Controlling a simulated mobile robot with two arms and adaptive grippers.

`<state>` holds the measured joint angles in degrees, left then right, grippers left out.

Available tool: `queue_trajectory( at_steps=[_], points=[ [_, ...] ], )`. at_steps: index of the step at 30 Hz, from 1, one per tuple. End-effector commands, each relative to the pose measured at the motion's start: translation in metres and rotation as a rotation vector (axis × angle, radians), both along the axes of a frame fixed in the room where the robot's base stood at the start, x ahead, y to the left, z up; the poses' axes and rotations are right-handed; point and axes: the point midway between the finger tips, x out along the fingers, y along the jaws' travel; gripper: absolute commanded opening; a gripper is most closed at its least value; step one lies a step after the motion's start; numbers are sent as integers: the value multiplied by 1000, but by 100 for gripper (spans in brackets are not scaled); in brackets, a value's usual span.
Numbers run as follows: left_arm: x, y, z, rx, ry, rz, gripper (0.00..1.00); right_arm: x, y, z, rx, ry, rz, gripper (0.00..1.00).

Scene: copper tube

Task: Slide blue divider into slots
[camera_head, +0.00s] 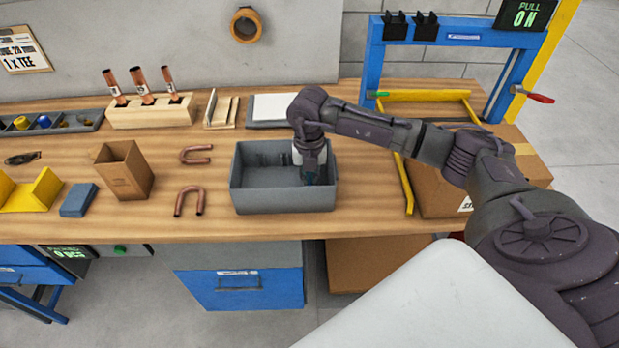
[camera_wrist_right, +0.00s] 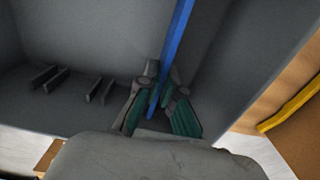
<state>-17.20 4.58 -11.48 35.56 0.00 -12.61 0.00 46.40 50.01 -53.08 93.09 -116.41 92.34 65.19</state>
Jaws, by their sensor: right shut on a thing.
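A grey open bin (camera_head: 262,202) stands on the wooden workbench. My right gripper (camera_head: 311,178) reaches down into its right part. In the right wrist view my right gripper (camera_wrist_right: 158,100) is shut on the blue divider (camera_wrist_right: 179,38), a thin blue panel seen edge-on between the fingers. Paired grey slot ribs (camera_wrist_right: 48,77) stand on the bin's inside, left of the divider in the wrist view, with another pair (camera_wrist_right: 101,90) nearer. Whether the divider touches any slot, I cannot tell. My left gripper is not in view.
Two bent copper tubes (camera_head: 189,202) and a cardboard box (camera_head: 124,170) lie left of the bin. A wooden rack with copper tubes (camera_head: 150,114) stands behind. A larger carton (camera_head: 440,195) and yellow bars (camera_head: 404,185) are at the right. Bench in front of the bin is clear.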

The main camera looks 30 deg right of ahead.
Motion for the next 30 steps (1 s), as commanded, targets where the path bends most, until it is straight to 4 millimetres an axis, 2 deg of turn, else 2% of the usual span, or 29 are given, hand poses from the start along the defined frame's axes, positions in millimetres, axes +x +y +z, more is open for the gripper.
queue_trajectory(
  at_steps=[9, 15, 25, 30],
  points=[
    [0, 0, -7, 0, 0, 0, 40, 0, 0, -9, 0, 0, 0, 0],
    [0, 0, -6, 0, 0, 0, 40, 0, 0, -8, 0, 0, 0, 35],
    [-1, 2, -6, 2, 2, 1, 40, 0, 0, -6, 0, 0, 0, 35],
    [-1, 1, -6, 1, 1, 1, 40, 1, 0, 14, 0, -4, 0, 35]
  ],
)
